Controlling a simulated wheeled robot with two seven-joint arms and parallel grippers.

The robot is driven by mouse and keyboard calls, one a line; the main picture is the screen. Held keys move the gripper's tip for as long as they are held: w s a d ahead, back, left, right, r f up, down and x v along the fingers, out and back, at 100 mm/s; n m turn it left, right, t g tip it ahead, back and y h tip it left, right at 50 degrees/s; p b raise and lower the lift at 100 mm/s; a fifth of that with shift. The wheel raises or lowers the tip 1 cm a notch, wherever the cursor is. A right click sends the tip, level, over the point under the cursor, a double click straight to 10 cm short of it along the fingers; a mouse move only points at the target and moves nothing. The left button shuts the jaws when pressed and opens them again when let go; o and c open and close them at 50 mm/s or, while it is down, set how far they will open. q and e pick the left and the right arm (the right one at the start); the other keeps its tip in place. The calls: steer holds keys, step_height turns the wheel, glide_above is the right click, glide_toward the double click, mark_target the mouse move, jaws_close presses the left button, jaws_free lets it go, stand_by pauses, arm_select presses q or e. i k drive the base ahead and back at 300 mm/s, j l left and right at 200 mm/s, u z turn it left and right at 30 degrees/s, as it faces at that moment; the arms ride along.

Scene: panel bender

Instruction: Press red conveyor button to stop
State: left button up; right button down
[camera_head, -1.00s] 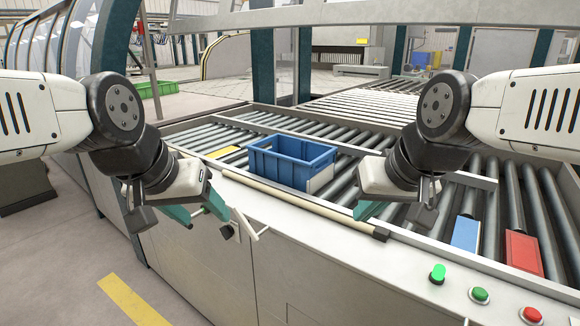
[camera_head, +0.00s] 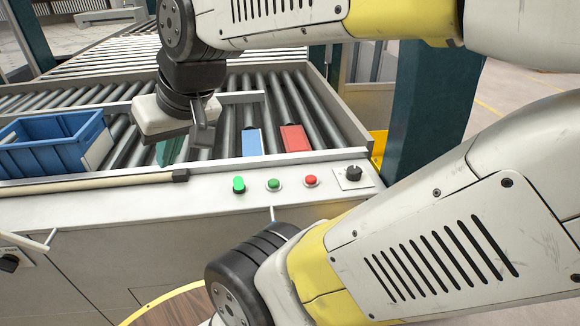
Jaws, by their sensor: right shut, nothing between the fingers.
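The red button (camera_head: 311,180) sits on the pale front ledge of the conveyor (camera_head: 215,203), right of a green button (camera_head: 273,184) and a bright green lamp-like knob (camera_head: 238,184). My right gripper (camera_head: 171,151) points down over the rollers, left of and farther back than the buttons. My left gripper is not in view.
A black rotary knob (camera_head: 353,174) is right of the red button. A blue crate (camera_head: 55,147) stands on the rollers at left. A blue block (camera_head: 252,142) and a red block (camera_head: 295,138) lie behind the buttons. A dark post (camera_head: 432,105) rises at right.

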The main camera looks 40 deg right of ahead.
mark_target(311, 179)
steer(key=l+z, duration=0.1)
steer(key=z, duration=0.3)
steer(key=l+z, duration=0.15)
steer(key=z, duration=0.25)
steer(key=l+z, duration=0.15)
steer(key=z, duration=0.25)
steer(key=l+z, duration=0.15)
steer(key=z, duration=0.25)
steer(key=k+j, duration=0.1)
